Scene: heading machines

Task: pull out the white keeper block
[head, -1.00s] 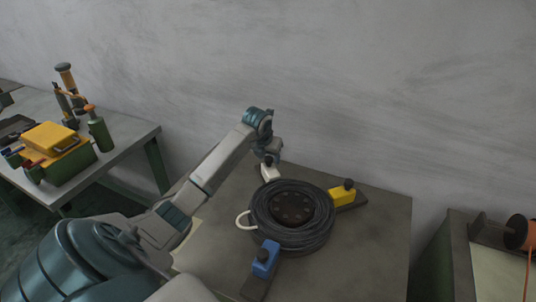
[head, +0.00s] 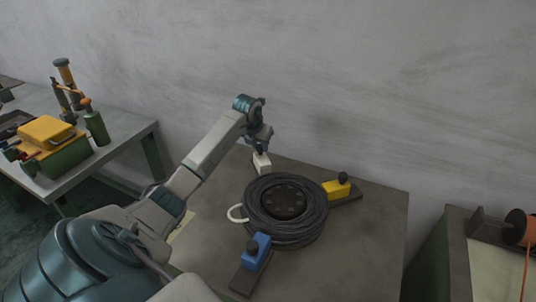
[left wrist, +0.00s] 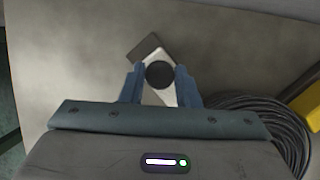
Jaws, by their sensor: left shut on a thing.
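The white keeper block (head: 262,164) is at the far side of the black cable coil (head: 308,229) in the head view. My left gripper (head: 261,148) is above it. In the left wrist view, the fingers of my left gripper (left wrist: 158,74) are shut on the round black knob (left wrist: 159,75) of the white block (left wrist: 165,98). A grey flat bar (left wrist: 146,49) shows beneath the block. I cannot tell whether the block still touches the bar. My right gripper is not in view.
The wall (head: 340,80) is close behind.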

